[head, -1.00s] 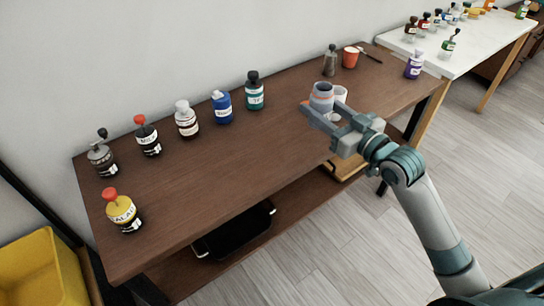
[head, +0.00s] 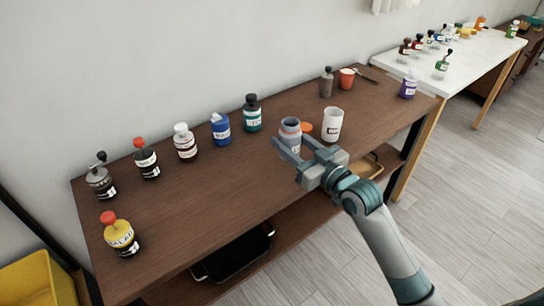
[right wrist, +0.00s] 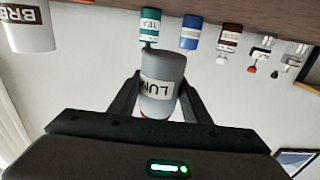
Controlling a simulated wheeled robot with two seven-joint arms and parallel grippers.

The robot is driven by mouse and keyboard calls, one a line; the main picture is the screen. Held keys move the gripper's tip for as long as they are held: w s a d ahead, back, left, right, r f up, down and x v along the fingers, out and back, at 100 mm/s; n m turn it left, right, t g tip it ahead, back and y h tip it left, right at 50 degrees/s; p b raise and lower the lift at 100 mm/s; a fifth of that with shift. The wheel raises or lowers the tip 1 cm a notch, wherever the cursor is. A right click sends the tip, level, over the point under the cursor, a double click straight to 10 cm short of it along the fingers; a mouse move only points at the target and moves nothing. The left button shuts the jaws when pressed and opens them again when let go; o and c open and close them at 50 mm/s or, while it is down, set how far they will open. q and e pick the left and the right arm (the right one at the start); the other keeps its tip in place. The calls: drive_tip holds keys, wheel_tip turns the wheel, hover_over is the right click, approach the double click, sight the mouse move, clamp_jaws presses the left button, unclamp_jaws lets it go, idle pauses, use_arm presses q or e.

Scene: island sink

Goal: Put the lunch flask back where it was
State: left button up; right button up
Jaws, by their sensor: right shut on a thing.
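The lunch flask (head: 290,130) is a grey-blue cylinder with a white label, reading "LUN" in the right wrist view (right wrist: 163,88). My right gripper (head: 292,143) is shut on its sides, with one finger on each side. In the right wrist view, which appears upside down, a gap shows between the flask's base and the table, so it is held above the brown table (head: 215,185). An orange round thing (head: 306,127) shows just behind the flask, partly hidden. My left gripper is not in view.
A white canister (head: 332,122) stands right of the flask. Left of it stand a teal jar (head: 252,115), a blue jar (head: 221,129) and several others. A grey bottle (head: 326,84) and red cup (head: 346,78) stand at the back right. The table's front middle is clear.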

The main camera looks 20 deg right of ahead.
drive_tip(key=w+a+f, duration=0.2)
drive_tip(key=a, duration=0.1)
drive_tip(key=shift+w+a+f, duration=0.1)
drive_tip(key=shift+a+f, duration=0.1)
drive_tip(key=shift+a, duration=0.1)
drive_tip(key=shift+w+a+f, duration=0.15)
drive_tip(key=shift+a+f, duration=0.05)
drive_tip(key=shift+a, duration=0.05)
drive_tip(key=shift+f, duration=2.05)
drive_tip(key=shift+f, duration=0.2)
